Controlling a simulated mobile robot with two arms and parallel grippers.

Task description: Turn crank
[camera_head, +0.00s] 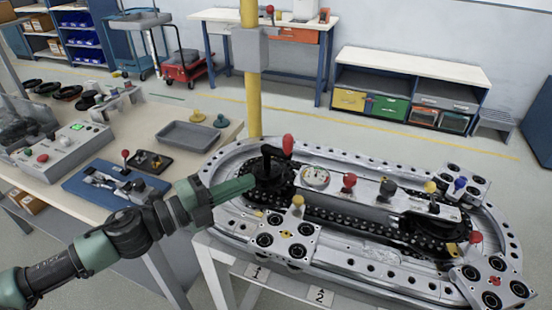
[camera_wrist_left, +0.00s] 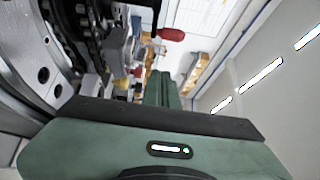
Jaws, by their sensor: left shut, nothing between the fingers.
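The crank's red handle (camera_head: 288,144) stands above the dark hub at the left end of the metal ring track (camera_head: 370,279). In the left wrist view the red handle (camera_wrist_left: 171,34) shows at the top, apart from the fingers. My left gripper (camera_head: 254,181) reaches in from the left and is at the near left side of the hub. Its green fingers (camera_wrist_left: 160,88) are shut and empty. Whether the fingers touch the hub or crank arm, I cannot tell. My right gripper is not in view.
A red-topped knob (camera_head: 349,181) and a round gauge (camera_head: 315,177) stand on the track's middle. A yellow post (camera_head: 254,95) rises behind the track. At left, a bench holds a grey tray (camera_head: 188,136) and a control box (camera_head: 62,147). Open floor lies behind the track.

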